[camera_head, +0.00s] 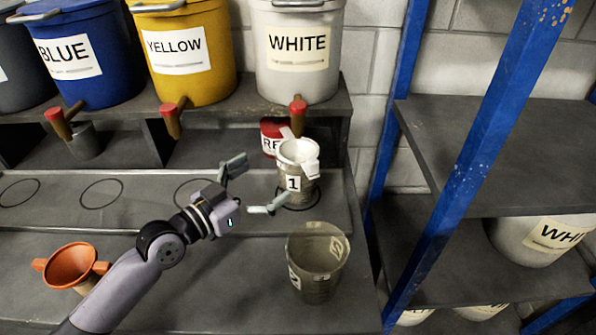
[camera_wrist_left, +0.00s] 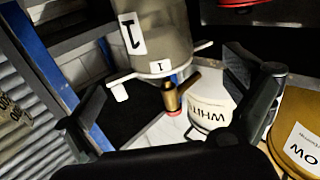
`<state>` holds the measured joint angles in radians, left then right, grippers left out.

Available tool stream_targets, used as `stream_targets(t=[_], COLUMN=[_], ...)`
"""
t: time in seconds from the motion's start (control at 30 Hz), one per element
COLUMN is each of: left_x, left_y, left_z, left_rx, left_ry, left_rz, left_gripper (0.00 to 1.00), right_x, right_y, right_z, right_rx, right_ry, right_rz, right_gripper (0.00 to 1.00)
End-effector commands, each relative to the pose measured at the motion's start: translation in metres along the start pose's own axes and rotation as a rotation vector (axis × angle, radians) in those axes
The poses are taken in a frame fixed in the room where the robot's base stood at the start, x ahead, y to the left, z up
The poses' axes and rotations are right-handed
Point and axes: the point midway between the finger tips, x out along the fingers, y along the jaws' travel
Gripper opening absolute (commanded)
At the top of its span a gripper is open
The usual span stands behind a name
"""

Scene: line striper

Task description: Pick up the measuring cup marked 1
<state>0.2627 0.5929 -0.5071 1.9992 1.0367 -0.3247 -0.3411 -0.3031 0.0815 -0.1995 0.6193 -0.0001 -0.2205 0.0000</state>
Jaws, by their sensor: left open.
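The measuring cup marked 1 (camera_head: 293,171) is a grey cup with a white label and pale rim. It stands upright on the lower ledge, below the red-tipped tap of the white bucket. It also shows large and inverted at the top of the left wrist view (camera_wrist_left: 165,30). My left gripper (camera_head: 254,187) is open just left of the cup, its fingers spread and pointing towards it. In the left wrist view the cup lies ahead, between the two fingers, with nothing held. My right gripper is in neither view.
A larger translucent container (camera_head: 318,258) stands in front of the cup. A red can (camera_head: 271,137) is close behind it. An orange funnel (camera_head: 70,266) sits at the lower left. Blue (camera_head: 92,50), yellow (camera_head: 190,50) and white (camera_head: 297,60) buckets line the upper shelf. A blue rack post (camera_head: 480,140) rises right.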

Motion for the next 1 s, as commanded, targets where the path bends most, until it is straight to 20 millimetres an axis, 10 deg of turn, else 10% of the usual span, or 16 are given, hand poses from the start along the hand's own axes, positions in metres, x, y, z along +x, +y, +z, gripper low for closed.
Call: stream_targets(t=[0.7, 1.0], left_x=[0.092, 0.099], left_y=[0.001, 0.001], left_z=[-0.002, 0.0], left_rx=[0.0, 0.001], left_ry=[0.001, 0.0], left_rz=[0.001, 0.001], left_gripper=[1.0, 1.0], right_x=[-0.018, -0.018], right_y=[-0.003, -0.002], right_z=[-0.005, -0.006], right_rx=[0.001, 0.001], right_ry=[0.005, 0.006], right_rz=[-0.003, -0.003], right_gripper=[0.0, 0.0])
